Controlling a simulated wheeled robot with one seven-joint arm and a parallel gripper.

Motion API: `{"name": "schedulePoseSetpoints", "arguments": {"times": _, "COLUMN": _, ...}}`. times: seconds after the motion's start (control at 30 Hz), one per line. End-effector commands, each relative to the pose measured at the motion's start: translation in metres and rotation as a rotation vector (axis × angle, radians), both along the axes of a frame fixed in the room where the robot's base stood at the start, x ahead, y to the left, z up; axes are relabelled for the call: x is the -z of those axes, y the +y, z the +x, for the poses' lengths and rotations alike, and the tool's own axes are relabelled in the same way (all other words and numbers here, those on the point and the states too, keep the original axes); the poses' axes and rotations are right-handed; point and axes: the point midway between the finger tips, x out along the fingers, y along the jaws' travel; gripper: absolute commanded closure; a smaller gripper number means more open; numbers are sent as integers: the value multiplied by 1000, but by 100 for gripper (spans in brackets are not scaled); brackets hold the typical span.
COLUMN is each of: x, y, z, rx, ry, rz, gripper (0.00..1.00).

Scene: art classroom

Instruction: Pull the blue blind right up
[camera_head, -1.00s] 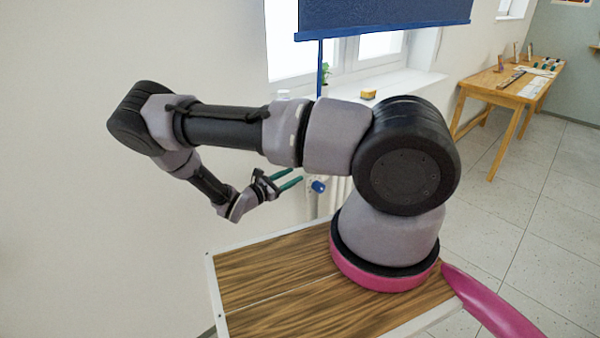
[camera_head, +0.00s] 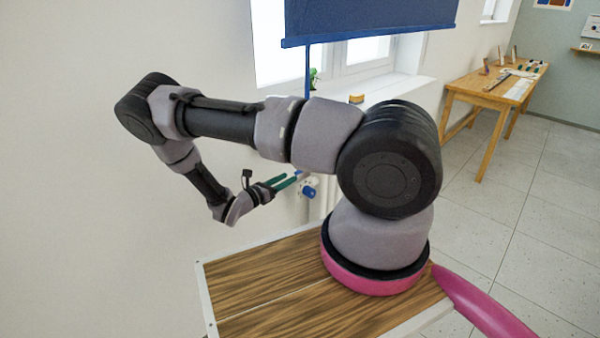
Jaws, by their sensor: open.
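The blue blind (camera_head: 375,14) hangs over the window at the top, its lower edge across the upper panes. A narrow blue cord or strap (camera_head: 307,72) runs down from near its lower left corner and passes behind my arm. My gripper (camera_head: 294,179), with green fingers, is open below my forearm, pointing right. A small blue piece shows at its fingertips; I cannot tell whether it is part of the cord or lies between the fingers. A round blue knob (camera_head: 309,192) is just right of and below the fingertips.
The window sill (camera_head: 405,84) holds a small yellow object (camera_head: 356,99) and a green plant (camera_head: 313,76). A wooden table (camera_head: 491,88) with art supplies stands at the right wall. Floor to the right is clear.

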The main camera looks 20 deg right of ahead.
Motion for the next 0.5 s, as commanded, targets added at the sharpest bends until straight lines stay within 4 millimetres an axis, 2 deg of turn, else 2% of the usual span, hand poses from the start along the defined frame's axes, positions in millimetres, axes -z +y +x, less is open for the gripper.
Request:
{"name": "schedulePoseSetpoints", "arguments": {"times": 0.03, "x": 0, "y": -11, "z": 3, "rx": 5, "ry": -2, "rz": -2, "gripper": 50}}
{"name": "schedulePoseSetpoints", "arguments": {"times": 0.23, "x": 0, "y": -46, "z": 16, "rx": 4, "ry": -2, "rz": 0, "gripper": 50}}
{"name": "schedulePoseSetpoints", "arguments": {"times": 0.4, "x": 0, "y": -65, "z": 23, "rx": 3, "ry": -4, "rz": 0, "gripper": 50}}
{"name": "schedulePoseSetpoints", "arguments": {"times": 0.5, "x": 0, "y": -70, "z": 25, "rx": 0, "ry": -4, "rz": 0, "gripper": 50}}
